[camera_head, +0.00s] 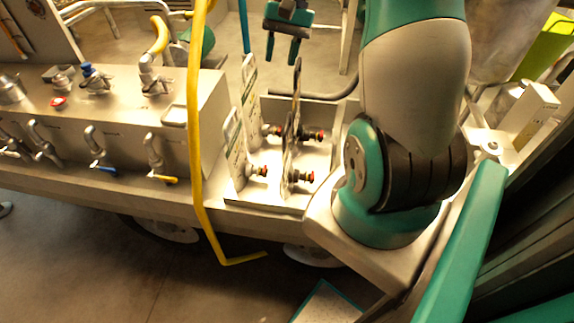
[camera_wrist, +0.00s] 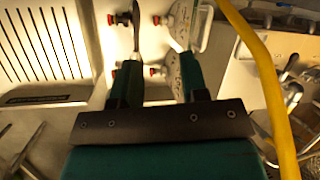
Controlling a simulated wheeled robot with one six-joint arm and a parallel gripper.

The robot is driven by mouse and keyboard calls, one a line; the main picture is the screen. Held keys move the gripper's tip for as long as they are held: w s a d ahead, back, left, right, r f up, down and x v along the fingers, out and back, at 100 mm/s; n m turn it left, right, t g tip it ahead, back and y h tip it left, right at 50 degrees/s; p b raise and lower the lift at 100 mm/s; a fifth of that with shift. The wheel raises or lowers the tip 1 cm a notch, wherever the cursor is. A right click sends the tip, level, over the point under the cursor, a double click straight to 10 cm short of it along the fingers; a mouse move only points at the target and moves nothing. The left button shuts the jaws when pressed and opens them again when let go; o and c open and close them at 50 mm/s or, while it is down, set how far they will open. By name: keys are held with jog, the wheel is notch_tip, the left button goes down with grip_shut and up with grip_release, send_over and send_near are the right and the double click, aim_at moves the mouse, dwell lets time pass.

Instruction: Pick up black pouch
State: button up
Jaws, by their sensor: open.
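I cannot make out a black pouch in either view. My gripper (camera_head: 281,62) hangs at the top centre of the head view, fingers pointing down, above and behind the metal tray with upright plates. In the wrist view my gripper (camera_wrist: 161,64) shows two teal fingers spread apart, with nothing held between them. Beyond the fingers in that view lie a pale metal surface, red-and-black knobs (camera_wrist: 157,70) and rounded plates (camera_wrist: 185,20).
Upright plates (camera_head: 238,150) and red-tipped knobs (camera_head: 306,177) stand in the tray. A metal block with valves (camera_head: 120,110) is at left. Open floor (camera_head: 90,240) lies in front.

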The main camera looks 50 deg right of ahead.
jog(key=s+d+f+m, duration=0.2)
jog(key=d+f+m, duration=0.1)
jog(key=d, duration=0.3)
jog(key=p, duration=0.3)
send_near(288, 120)
jog(key=x, duration=0.5)
jog(key=p+x, duration=0.2)
jog(key=x, duration=0.2)
jog(key=shift+s+a+f, duration=0.1)
jog(key=shift+a+f, duration=0.1)
jog(key=shift+a, duration=0.05)
jog(key=shift+a+f, duration=0.15)
jog(key=shift+f, duration=0.4)
grip_shut()
